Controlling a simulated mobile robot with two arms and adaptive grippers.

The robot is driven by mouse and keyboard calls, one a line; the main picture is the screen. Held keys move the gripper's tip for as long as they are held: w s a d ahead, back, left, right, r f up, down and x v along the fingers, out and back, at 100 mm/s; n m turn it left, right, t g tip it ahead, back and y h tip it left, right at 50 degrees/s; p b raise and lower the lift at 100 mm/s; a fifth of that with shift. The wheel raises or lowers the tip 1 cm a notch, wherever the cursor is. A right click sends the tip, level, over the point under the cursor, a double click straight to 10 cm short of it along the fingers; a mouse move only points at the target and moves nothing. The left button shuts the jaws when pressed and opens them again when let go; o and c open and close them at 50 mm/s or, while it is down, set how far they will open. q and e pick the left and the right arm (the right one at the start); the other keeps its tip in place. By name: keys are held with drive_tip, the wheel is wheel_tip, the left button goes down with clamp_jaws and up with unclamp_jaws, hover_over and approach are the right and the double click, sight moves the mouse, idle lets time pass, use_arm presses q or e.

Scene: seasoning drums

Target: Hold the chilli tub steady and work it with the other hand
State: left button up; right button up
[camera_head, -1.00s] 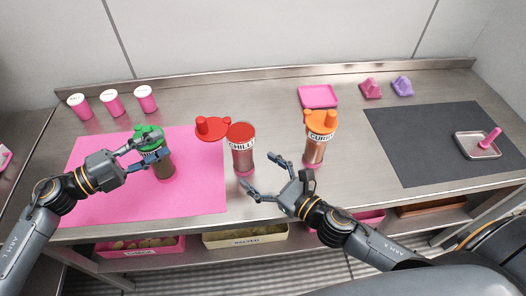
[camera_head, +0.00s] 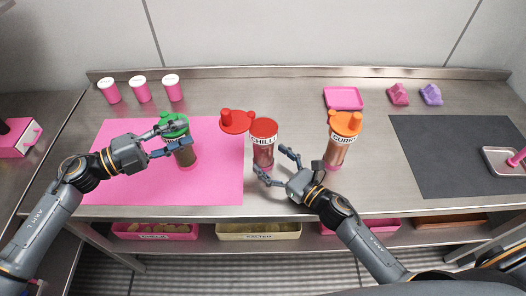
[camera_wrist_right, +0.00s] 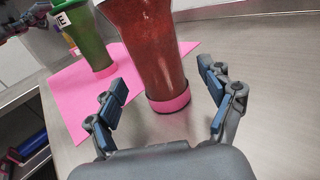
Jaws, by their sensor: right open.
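The chilli tub (camera_head: 263,152) stands upright on the steel counter, with red contents, a red top and a pink base band. A red cap with a knob (camera_head: 237,121) lies against its upper left side; I cannot tell if it is joined. My right gripper (camera_head: 272,163) is open at the tub's lower right front. In the right wrist view the tub (camera_wrist_right: 150,45) stands just beyond and between the spread fingers, with no clear contact. My left gripper (camera_head: 181,136) has its fingers about the upper part of a green-topped drum (camera_head: 187,157); their grip is unclear.
The green-topped drum stands on a pink mat (camera_head: 120,180). An orange-topped curry drum (camera_head: 338,150) stands close right of my right gripper. Several small items line the back, including a pink tray (camera_head: 343,97). A dark mat (camera_head: 440,150) lies at right.

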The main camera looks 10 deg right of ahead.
sight(263, 152)
drive_tip(key=x, duration=0.2)
drive_tip(key=shift+w+a, duration=0.2)
drive_tip(key=shift+w, duration=0.15)
drive_tip(key=shift+w+a, duration=0.25)
drive_tip(key=shift+w, duration=0.15)
